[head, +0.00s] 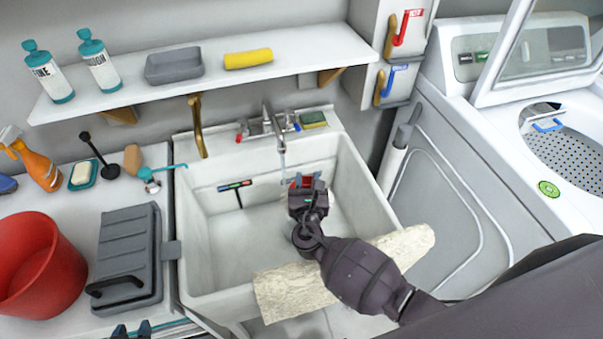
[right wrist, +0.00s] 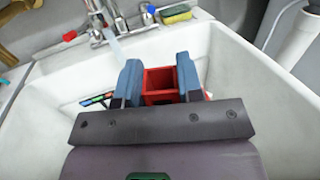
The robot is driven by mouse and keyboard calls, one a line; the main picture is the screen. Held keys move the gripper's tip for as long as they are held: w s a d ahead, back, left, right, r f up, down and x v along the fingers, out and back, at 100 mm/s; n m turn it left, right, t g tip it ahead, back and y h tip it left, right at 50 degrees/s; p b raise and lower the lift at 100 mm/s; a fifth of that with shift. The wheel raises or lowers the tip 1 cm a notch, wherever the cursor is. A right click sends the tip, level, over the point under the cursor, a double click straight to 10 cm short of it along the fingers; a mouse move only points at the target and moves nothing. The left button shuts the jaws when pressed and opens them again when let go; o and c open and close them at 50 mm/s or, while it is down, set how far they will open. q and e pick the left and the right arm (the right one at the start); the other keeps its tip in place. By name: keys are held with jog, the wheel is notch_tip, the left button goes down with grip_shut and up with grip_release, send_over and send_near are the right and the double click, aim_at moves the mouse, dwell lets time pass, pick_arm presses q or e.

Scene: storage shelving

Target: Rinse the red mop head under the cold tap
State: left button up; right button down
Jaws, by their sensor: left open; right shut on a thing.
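My right gripper (head: 307,190) is over the white sink (head: 186,240), shut on the red mop head (head: 307,180). In the right wrist view the mop head (right wrist: 160,78) is a boxy red piece between the blue fingers (right wrist: 158,85); its lower part is hidden. The chrome tap (head: 267,118) stands at the sink's back, with a red-marked handle (head: 240,134) left and a blue-marked handle (head: 296,124) right. A pale stream (head: 284,163) shows below the spout, just behind the mop head; I cannot tell whether they touch. My left gripper (head: 131,331) is open at the bottom edge.
A small tool with a coloured bar (head: 235,185) is in the basin. A beige cloth (head: 285,291) lies over the front rim. Left counter: red bucket (head: 40,265), grey case (head: 128,255), orange spray bottle (head: 38,165). A shelf (head: 210,85) overhangs behind; a washer (head: 550,90) stands right.

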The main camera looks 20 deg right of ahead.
jog(key=shift+r, duration=0.1)
jog(key=shift+s+r+p, duration=0.15)
jog(key=shift+r+p, duration=0.05)
jog(key=shift+p, duration=0.1)
jog(key=shift+s+a+r+p, duration=0.1)
jog(key=shift+s+r+p, duration=0.65)
jog(key=shift+s+p, duration=0.05)
jog(key=shift+s+a+r+p, duration=0.1)
jog(key=shift+s+r+p, duration=0.65)
jog(key=shift+s+p, duration=0.35)
jog(key=shift+s+r, duration=0.25)
jog(key=shift+s, duration=0.15)
